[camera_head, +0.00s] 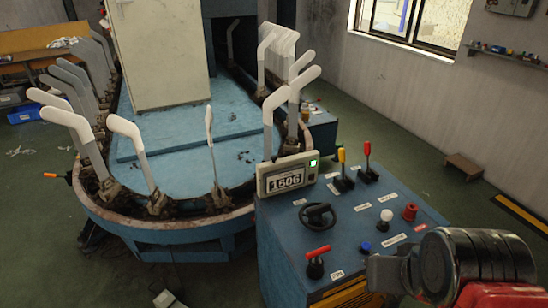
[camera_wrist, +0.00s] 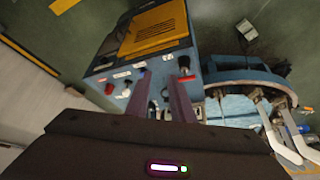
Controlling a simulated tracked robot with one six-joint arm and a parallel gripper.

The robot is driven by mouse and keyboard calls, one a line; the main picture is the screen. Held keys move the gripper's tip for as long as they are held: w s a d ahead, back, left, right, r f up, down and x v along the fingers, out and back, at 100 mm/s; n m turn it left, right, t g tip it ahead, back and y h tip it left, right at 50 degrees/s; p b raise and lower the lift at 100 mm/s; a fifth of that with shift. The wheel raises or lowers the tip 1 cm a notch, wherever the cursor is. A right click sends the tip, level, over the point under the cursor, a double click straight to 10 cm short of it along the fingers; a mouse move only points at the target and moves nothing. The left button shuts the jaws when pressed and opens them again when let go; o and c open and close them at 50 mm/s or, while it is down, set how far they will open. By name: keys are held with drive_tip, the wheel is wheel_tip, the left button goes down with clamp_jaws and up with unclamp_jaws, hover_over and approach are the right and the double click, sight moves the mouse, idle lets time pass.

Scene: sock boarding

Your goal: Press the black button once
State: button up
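The blue control console (camera_head: 285,245) stands at the lower middle of the head view, with several knobs and levers on top. I cannot pick out a black button for certain. A small blue button (camera_head: 366,247) and a white knob (camera_head: 386,215) sit nearby on the console. My gripper (camera_wrist: 160,75) is open and empty, its two fingers apart over the console top. In the head view my arm covers the console's near right corner.
On the console are a black handwheel (camera_head: 318,213), a red lever (camera_head: 316,262), a red knob (camera_head: 409,211), yellow and red upright levers (camera_head: 342,158) and a display reading 1506 (camera_head: 287,179). Behind it is the oval machine (camera_head: 180,233) with pale sock forms. Floor at right is mostly clear.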

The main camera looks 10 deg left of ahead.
clamp_jaws()
idle(1.4)
